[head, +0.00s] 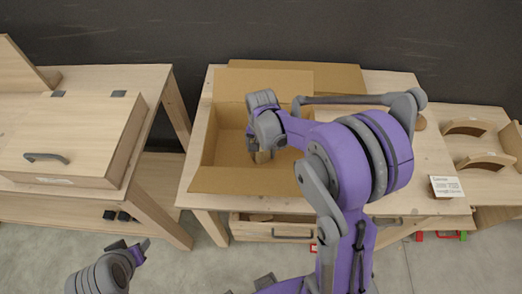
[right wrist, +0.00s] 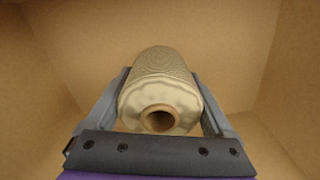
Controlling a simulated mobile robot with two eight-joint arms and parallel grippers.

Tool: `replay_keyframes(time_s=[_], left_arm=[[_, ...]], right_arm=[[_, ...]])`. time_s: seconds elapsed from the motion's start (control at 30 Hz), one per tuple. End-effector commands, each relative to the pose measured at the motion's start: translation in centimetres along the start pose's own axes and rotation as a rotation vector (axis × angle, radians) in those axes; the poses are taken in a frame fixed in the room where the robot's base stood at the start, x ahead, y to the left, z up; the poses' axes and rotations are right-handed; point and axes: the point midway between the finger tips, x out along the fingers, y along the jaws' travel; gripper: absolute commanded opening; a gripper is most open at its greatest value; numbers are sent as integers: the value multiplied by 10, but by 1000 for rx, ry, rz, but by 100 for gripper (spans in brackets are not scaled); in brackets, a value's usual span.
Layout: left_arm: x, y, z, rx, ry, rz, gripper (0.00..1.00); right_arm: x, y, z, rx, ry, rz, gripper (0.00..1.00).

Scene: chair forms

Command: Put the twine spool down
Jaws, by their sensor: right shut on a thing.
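The twine spool (right wrist: 160,90) is beige with a hollow core end facing the right wrist camera. My right gripper (right wrist: 160,95) is shut on it, with one finger on each side. In the head view my right gripper (head: 260,150) reaches down into an open cardboard box (head: 225,180) on the wooden table, and only a small part of the spool (head: 263,156) shows below it. Cardboard walls surround the spool in the wrist view. I cannot tell whether the spool touches the box floor. My left gripper (head: 140,250) is at the lower left, away from the box, and its fingers are unclear.
The box stands on a wooden table (head: 440,160) with its flaps spread open. A small white card (head: 446,187) stands at the table's right. A wooden bench with a lidded box (head: 75,130) is at left. Curved wooden pieces (head: 485,160) lie at far right.

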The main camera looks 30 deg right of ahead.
Motion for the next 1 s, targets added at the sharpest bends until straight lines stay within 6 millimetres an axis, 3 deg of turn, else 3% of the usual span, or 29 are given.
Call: replay_keyframes(time_s=[0.47,0.5,0.57,0.83,1.0], left_arm=[[4,0,4,0,-4,0,50],[4,0,4,0,-4,0,50],[3,0,4,0,-3,0,50],[2,0,2,0,-2,0,50],[-2,0,-2,0,2,0,50]], right_arm=[[12,0,0,0,-1,1,23],[13,0,0,0,-1,0,88],[12,0,0,0,0,0,99],[9,0,0,0,0,0,100],[-9,0,0,0,1,-1,100]])
